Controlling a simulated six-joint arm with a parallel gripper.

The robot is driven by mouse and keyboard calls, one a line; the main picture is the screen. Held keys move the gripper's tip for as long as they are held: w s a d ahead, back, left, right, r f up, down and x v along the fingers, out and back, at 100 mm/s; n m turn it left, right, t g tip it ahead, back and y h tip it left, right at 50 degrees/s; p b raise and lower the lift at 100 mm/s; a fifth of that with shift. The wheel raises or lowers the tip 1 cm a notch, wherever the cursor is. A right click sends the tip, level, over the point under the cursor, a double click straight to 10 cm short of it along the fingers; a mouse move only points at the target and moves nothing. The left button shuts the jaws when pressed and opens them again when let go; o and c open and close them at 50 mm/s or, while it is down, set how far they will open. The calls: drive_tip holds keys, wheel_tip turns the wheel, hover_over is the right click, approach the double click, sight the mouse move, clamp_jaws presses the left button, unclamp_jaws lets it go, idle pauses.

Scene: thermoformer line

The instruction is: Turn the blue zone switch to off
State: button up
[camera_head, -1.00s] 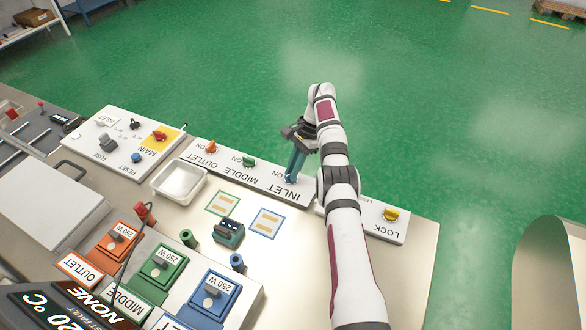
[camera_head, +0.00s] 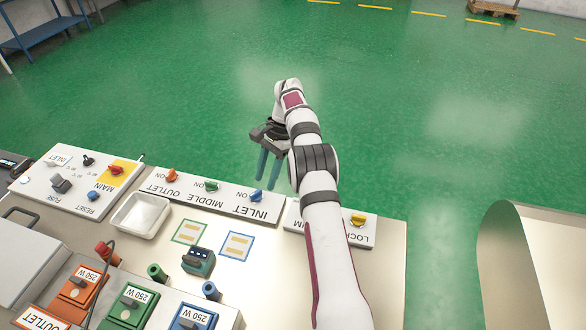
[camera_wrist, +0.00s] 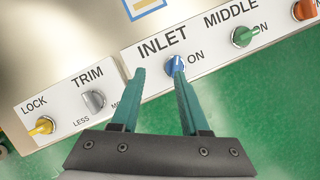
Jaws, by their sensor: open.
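The blue zone switch (camera_head: 256,195) is a small knob on the white panel marked INLET, with the word ON beside it. It also shows in the wrist view (camera_wrist: 175,66), where its handle and white mark point roughly up the picture. My gripper (camera_head: 266,182) is open and empty, its two teal fingers pointing down above the panel's far edge, apart from the knob. In the wrist view, the fingertips (camera_wrist: 160,73) lie just below the knob, with the right one nearly in line with it. No OFF label is readable.
The green MIDDLE knob (camera_head: 211,186) and orange OUTLET knob (camera_head: 171,175) share the panel. A grey TRIM knob (camera_wrist: 94,100) and yellow LOCK knob (camera_head: 358,220) sit on the neighbouring panel. A white tray (camera_head: 119,222) and a small teal device (camera_head: 198,262) stand nearby.

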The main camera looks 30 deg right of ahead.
drive_tip(key=s+d+r, duration=0.5)
drive_tip(key=s+d, duration=0.1)
wheel_tip(320, 180, up, 4)
drive_tip(key=t+h, duration=0.1)
drive_tip(key=h, duration=0.3)
hover_over(256, 192)
wheel_tip(256, 192, down, 15)
drive_tip(key=shift+a, duration=0.1)
drive_tip(key=shift+c, duration=0.2)
clamp_jaws()
